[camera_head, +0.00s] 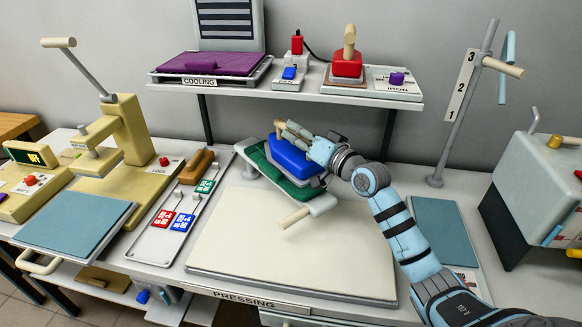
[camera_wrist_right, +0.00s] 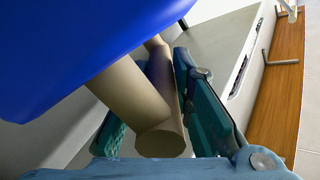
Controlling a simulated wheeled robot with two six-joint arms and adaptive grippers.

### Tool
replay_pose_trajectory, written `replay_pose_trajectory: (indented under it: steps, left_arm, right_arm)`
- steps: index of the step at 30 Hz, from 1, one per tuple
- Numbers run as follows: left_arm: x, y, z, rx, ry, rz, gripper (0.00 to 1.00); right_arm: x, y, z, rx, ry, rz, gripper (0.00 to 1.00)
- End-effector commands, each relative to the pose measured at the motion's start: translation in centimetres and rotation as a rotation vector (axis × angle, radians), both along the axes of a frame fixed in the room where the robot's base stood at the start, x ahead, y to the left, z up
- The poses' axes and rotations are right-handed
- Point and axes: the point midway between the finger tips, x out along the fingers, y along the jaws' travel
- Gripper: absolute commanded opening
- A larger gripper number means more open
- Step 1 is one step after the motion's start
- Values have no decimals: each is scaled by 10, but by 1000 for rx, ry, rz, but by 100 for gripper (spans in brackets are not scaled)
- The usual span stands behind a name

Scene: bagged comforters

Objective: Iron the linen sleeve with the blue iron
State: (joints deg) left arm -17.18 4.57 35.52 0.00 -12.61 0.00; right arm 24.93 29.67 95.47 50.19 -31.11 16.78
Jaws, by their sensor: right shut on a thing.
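The blue iron (camera_head: 291,158) is above the back left part of the pressing area, over a green pad with pale edges (camera_head: 262,168). My right gripper (camera_head: 308,146) is at the iron's tan handle and shut on it. In the right wrist view, the handle (camera_wrist_right: 150,105) runs between my teal gripper fingers (camera_wrist_right: 165,100), with the blue iron body (camera_wrist_right: 80,45) at upper left. I cannot tell whether the iron touches the green pad, or whether that pad is the linen sleeve. My left gripper is not in view.
The cream pressing board (camera_head: 300,255) is mostly bare. A tan handle (camera_head: 295,217) sticks out over it. A tray with red, blue and green tags (camera_head: 160,240) and a yellow press (camera_head: 130,130) are left. A shelf (camera_head: 300,92) holds a red iron (camera_head: 347,66). A grey box machine (camera_head: 540,180) is right.

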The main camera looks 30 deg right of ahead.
Motion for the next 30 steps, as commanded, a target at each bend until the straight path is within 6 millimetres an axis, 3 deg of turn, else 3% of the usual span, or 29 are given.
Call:
replay_pose_trajectory:
  steps: [21,30]
  left_arm:
    - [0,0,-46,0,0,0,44]
    - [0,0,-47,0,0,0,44]
  right_arm:
    - [71,16,1,2,-7,-1,0]
    - [77,18,3,-1,-5,-1,0]
